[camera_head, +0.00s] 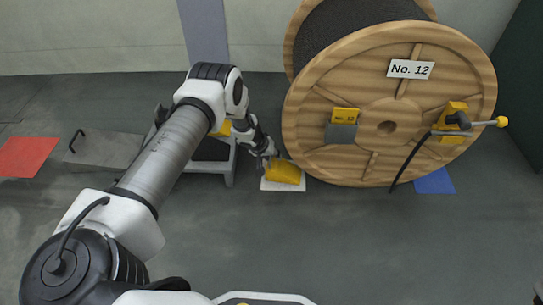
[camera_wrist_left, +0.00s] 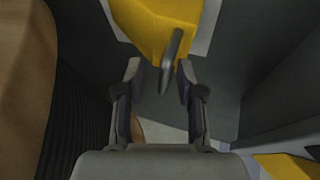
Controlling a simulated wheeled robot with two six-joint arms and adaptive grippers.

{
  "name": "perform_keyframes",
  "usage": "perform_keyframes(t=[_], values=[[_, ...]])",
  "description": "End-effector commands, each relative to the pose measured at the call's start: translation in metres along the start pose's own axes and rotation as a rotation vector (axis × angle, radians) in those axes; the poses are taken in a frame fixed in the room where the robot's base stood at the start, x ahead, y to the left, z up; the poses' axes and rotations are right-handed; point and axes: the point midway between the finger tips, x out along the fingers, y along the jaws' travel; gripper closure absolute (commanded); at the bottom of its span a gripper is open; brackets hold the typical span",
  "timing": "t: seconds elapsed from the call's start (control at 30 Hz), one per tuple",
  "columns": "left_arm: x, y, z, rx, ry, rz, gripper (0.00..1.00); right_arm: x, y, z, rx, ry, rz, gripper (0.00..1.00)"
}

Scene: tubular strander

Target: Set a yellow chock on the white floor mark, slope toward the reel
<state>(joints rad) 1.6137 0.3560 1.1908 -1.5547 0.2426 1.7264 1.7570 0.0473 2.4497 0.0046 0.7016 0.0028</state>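A yellow chock (camera_head: 285,171) sits on the white floor mark (camera_head: 284,185), close to the left edge of the wooden reel (camera_head: 375,110). In the left wrist view the chock (camera_wrist_left: 155,20) has a grey bar handle (camera_wrist_left: 171,62); pale floor mark (camera_wrist_left: 208,28) shows beside it. I cannot tell clearly which way its slope faces. My left gripper (camera_head: 270,156) is just left of and above the chock. In the wrist view the left gripper's fingers (camera_wrist_left: 160,78) are apart, with the handle near the right finger and a gap at the left. My right gripper is not seen.
A grey stand (camera_head: 228,165) with another yellow piece (camera_head: 222,129) is behind my left arm. The front floor is clear.

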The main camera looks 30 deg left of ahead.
Motion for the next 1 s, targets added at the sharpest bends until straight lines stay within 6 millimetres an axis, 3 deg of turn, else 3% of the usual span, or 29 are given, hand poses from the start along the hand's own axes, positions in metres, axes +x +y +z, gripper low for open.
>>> perform_keyframes(t=[0.17,0.5,0.6,0.93,1.0], values=[[-0.013,0.000,-0.002,-0.003,0.002,0.001,0.62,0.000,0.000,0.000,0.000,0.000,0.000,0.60],[-0.096,0.001,-0.001,-0.007,0.002,0.004,0.62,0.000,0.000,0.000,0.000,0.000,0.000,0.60],[-0.112,0.000,-0.001,-0.006,0.002,0.001,0.62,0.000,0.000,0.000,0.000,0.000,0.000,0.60],[-0.120,0.000,0.000,-0.001,0.000,0.001,0.62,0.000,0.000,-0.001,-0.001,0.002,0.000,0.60],[-0.126,0.002,0.001,0.003,-0.009,-0.004,0.62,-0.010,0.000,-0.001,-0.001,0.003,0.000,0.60]])
